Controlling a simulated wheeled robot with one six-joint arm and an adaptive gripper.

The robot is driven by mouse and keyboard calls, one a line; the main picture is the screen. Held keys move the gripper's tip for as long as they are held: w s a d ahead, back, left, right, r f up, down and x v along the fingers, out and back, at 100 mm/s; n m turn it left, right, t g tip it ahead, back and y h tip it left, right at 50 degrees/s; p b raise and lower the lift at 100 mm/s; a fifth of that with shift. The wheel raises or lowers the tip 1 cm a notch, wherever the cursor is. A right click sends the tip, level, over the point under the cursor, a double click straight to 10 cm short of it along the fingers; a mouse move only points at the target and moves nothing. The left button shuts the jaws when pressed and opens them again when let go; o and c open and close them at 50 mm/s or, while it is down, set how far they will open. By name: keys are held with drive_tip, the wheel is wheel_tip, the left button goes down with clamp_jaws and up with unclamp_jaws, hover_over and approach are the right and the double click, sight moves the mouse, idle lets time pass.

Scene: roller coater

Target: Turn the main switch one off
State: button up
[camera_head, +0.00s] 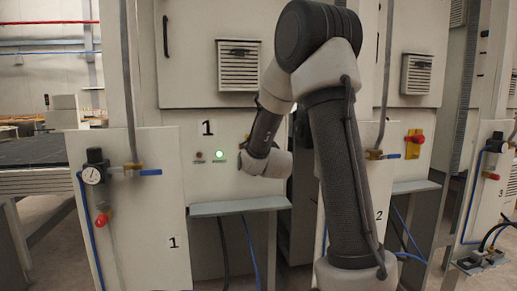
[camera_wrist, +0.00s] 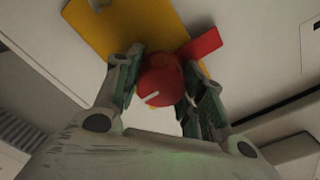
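The main switch one is a red knob (camera_wrist: 160,82) with a white mark, on a yellow plate (camera_wrist: 112,28). A red tab (camera_wrist: 201,45) sticks out to its right in the wrist view. My gripper (camera_wrist: 162,75) has one finger on each side of the knob. Both fingers are drawn in and appear to touch it, so it looks shut on the knob. In the head view my gripper (camera_head: 249,143) is at cabinet 1 (camera_head: 226,180), right of a lit green lamp (camera_head: 219,155). My wrist hides most of the switch there.
A shelf (camera_head: 240,206) juts out below the switch. A front panel marked 1 (camera_head: 150,215) with a gauge (camera_head: 92,175) and blue-handled valve (camera_head: 150,172) stands left. Another red-and-yellow switch (camera_head: 414,143) is on the cabinet to the right.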

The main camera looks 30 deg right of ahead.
drive_tip(key=shift+c, duration=0.8)
drive_tip(key=shift+n, duration=0.3)
drive_tip(key=n, duration=0.8)
drive_tip(key=shift+n, duration=0.4)
drive_tip(key=n, duration=0.4)
drive_tip(key=shift+a+n, duration=0.1)
drive_tip(key=shift+n, duration=2.1)
drive_tip(key=o, duration=1)
